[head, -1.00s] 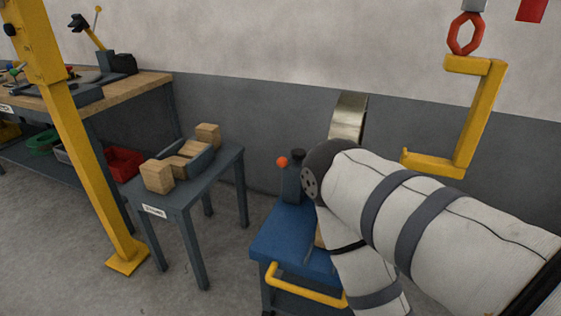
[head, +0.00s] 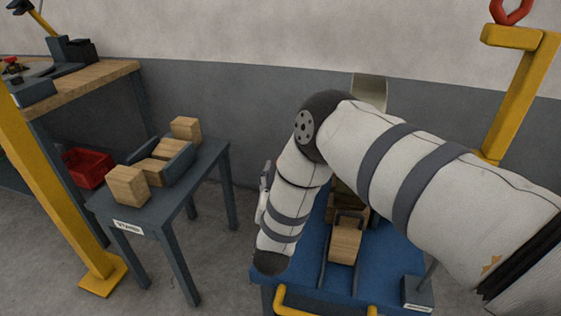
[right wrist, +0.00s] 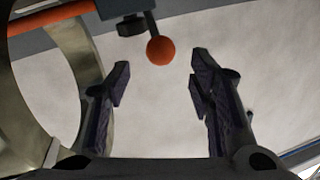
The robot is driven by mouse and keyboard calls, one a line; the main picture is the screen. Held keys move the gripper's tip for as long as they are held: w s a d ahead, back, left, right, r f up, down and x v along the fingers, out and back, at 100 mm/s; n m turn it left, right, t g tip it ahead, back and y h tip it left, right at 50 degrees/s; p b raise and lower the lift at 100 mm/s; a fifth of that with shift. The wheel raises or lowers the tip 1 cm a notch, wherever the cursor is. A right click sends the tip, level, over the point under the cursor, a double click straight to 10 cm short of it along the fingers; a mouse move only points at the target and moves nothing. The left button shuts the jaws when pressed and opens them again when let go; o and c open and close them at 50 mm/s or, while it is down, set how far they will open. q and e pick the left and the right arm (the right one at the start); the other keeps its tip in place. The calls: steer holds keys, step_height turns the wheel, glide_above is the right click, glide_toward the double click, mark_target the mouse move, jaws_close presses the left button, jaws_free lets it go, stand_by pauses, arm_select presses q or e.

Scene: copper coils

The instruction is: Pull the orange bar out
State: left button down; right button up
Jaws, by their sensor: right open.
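The orange bar (right wrist: 38,20) shows at the top left of the right wrist view, running across the shiny metal coil (right wrist: 78,50). An orange ball (right wrist: 160,51) on a short dark stem hangs at the top middle. My right gripper (right wrist: 158,75) is open and empty, its dark fingers apart, with the ball beyond the gap and the bar off to the upper left. In the head view the right gripper (head: 265,188) shows only in part beside my white forearm. The coil's top (head: 369,90) shows above my arm, which hides the bar there. My left gripper is out of view.
A blue cart (head: 395,262) with wooden blocks (head: 346,243) stands under my arm. A small grey table (head: 190,195) with wooden blocks is to the left.

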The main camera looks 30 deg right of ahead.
steer(key=x, duration=0.5)
steer(key=shift+w+d+f+b, duration=0.2)
steer(key=shift+f+b, duration=0.05)
steer(key=shift+b, duration=0.05)
steer(key=shift+w+d+r, duration=0.1)
steer(key=shift+w+d, duration=0.15)
steer(key=shift+w, duration=0.2)
jaws_close()
